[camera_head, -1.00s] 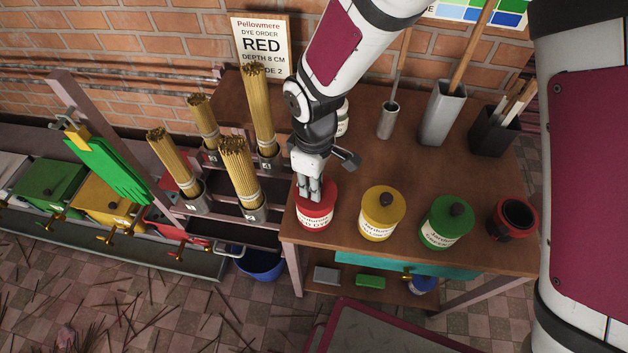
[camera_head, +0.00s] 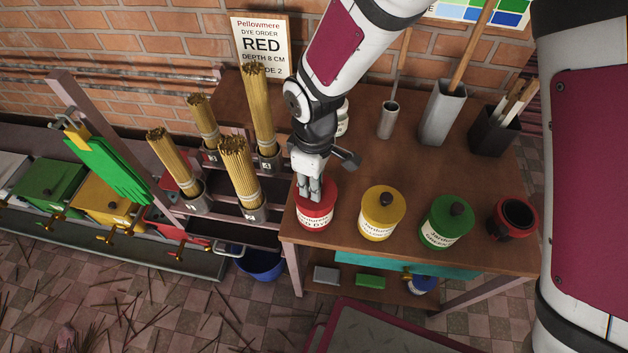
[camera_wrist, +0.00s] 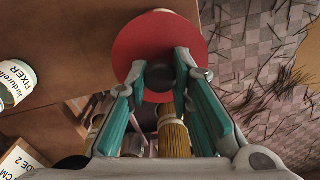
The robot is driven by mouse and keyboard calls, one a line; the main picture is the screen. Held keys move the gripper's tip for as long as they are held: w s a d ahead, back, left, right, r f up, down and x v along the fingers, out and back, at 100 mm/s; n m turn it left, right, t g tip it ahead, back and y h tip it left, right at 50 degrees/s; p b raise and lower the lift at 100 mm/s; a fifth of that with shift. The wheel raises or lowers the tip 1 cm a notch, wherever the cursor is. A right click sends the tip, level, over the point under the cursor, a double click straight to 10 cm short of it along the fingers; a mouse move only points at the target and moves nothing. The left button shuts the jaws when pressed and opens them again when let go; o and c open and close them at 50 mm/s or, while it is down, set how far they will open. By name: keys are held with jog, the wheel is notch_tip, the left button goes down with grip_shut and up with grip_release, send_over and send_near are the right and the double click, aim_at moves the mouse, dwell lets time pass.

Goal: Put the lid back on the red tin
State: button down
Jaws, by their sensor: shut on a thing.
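The red tin (camera_head: 315,219) stands upright near the table's front left corner, with a white label on its front. Its red lid (camera_head: 329,190) appears to lie level at the tin's top, but I cannot tell whether it is fully seated. My gripper (camera_head: 311,194) points down over the tin. In the wrist view, my gripper (camera_wrist: 160,79) is shut on the dark knob at the centre of the round red lid (camera_wrist: 155,28). The lid hides the tin's opening.
A yellow tin (camera_head: 381,216), a green tin (camera_head: 446,222) and a red-and-black pot (camera_head: 514,218) stand to the right on the wooden table (camera_head: 365,155). Several incense bundles (camera_head: 240,170) stand close on the left. Grey holders (camera_head: 441,116) stand at the back.

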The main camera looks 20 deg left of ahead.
jog(key=shift+f, duration=0.15)
dwell(0.5)
jog(key=c, duration=1.3)
grip_release()
jog(key=shift+c, duration=0.2)
jog(key=o, duration=0.5)
jog(key=shift+r+p, duration=1.75)
jog(key=shift+r, duration=1.75)
